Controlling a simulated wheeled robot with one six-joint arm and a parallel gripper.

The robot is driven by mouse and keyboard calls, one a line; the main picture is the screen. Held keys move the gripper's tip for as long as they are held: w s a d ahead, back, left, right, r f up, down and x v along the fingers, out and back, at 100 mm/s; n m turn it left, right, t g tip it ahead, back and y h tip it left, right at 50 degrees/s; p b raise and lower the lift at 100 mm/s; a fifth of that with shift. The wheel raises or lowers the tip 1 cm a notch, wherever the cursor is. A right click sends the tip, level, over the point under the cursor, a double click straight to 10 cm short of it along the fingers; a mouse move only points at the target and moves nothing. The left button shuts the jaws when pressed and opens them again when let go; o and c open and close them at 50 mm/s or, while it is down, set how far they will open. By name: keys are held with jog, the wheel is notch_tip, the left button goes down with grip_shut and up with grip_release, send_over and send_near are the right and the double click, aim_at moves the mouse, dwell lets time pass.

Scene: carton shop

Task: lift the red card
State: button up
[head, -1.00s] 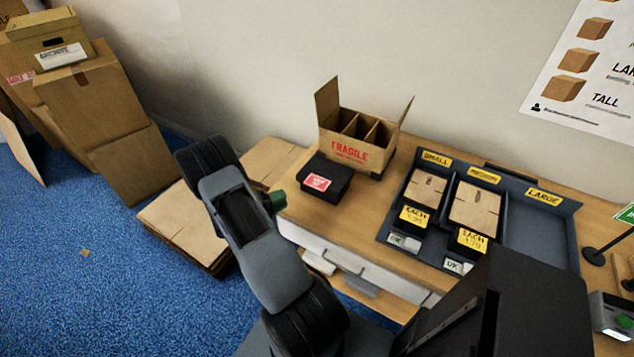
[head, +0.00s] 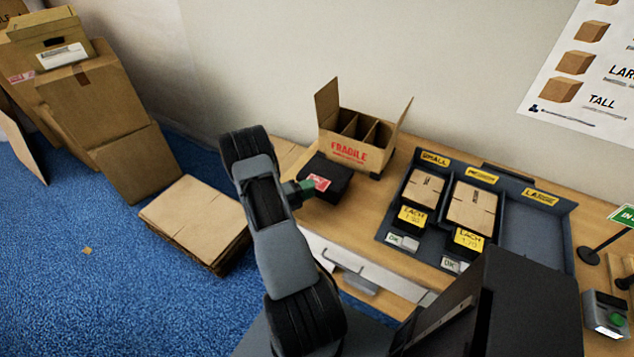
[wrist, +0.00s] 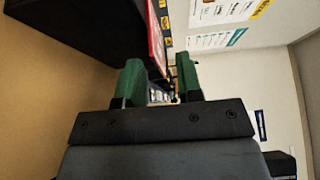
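The red card (head: 320,182) with white marking lies on the black box (head: 335,172) on the wooden desk. My gripper (head: 304,188), with green fingertips, is at the box's left side and close to the card's left edge in the head view. In the wrist view my gripper (wrist: 160,78) is open, with a clear gap between its green fingers. The red card (wrist: 156,38) shows edge-on beyond the fingers, in line with the gap and nearer the left finger, along the black box (wrist: 75,25). I cannot tell whether a finger touches the card or box.
An open FRAGILE carton (head: 355,150) with dividers stands just behind the box. A dark sorting tray (head: 535,235) with flat cartons is to the right. Stacked flat cardboard (head: 195,220) lies at left on blue carpet. A sign stand (head: 590,255) is at far right.

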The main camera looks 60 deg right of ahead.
jog(key=shift+c, duration=0.5)
grip_shut()
jog(key=shift+r, duration=0.1)
